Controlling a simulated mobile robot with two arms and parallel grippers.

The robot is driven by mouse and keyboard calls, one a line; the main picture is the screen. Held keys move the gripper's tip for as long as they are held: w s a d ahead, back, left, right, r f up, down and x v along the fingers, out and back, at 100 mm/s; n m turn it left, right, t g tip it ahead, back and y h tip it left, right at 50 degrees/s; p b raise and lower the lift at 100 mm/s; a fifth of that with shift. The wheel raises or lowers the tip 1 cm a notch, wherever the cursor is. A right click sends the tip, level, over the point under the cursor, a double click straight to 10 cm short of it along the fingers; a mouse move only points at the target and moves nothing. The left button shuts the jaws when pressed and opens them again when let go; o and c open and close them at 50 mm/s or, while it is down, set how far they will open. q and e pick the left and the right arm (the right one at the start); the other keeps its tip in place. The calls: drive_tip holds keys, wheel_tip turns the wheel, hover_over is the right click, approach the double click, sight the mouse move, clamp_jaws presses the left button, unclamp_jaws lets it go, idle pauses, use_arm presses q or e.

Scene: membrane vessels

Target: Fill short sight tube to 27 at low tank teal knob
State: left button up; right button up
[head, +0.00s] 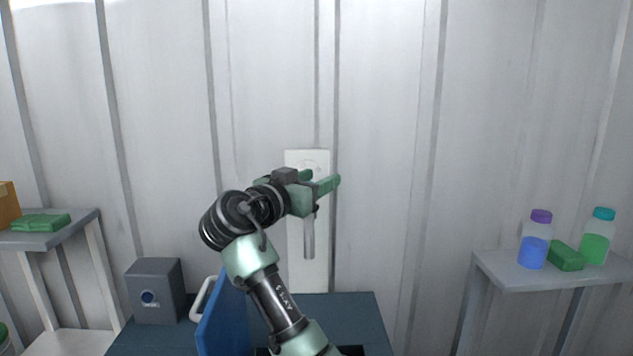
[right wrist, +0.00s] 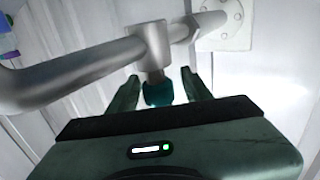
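The teal knob (right wrist: 158,92) shows in the right wrist view, under a grey metal pipe fitting (right wrist: 150,45). My right gripper (right wrist: 161,78) is open, with one finger on each side of the knob and a visible gap on both sides. In the head view my right gripper (head: 328,184) is in front of a white wall plate (head: 306,157), and a grey spout (head: 309,236) hangs below it. The knob is hidden there behind the gripper. I cannot make out a sight tube, its scale or a liquid level. My left gripper is not in view.
A dark blue counter (head: 350,312) stands below, with a grey box (head: 154,292) and an upright blue panel (head: 224,315). A right shelf (head: 500,272) holds a blue-filled bottle (head: 534,245), a green-filled bottle (head: 596,240) and a green block (head: 566,256). A left shelf (head: 85,222) holds green cloth-like items (head: 40,223).

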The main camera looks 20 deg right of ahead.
drive_tip(key=shift+f, duration=0.1)
drive_tip(key=shift+s+a+f, duration=0.1)
drive_tip(key=shift+s+a, duration=0.1)
drive_tip(key=shift+a, duration=0.05)
drive_tip(key=b+v, duration=0.3)
drive_tip(key=v, duration=0.4)
